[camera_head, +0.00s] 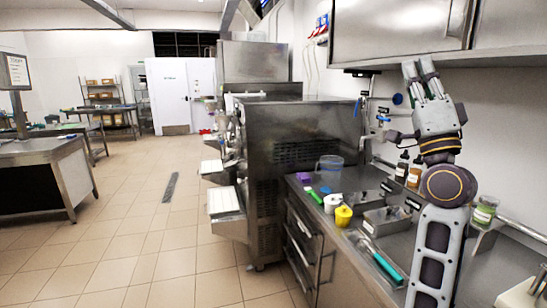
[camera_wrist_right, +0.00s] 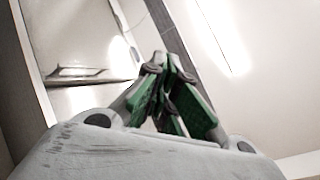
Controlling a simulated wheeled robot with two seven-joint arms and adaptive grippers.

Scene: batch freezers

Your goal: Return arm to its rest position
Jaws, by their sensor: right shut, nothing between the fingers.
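My right arm rises on the right side of the head view, bent upward above the counter. My right gripper (camera_head: 420,69) points up, its tips close to the underside of the steel wall cabinet (camera_head: 400,30). In the right wrist view the green-padded fingers of the right gripper (camera_wrist_right: 166,62) are together with nothing between them. I cannot tell from these views whether the gripper touches the cabinet. My left gripper does not show in either view.
The steel counter below holds a clear jug (camera_head: 329,170), a yellow cup (camera_head: 343,216), metal containers (camera_head: 386,219), brown bottles (camera_head: 402,166) and a green-topped jar (camera_head: 484,211). A batch freezer (camera_head: 300,125) stands beyond it. The tiled floor (camera_head: 130,235) to the left is clear.

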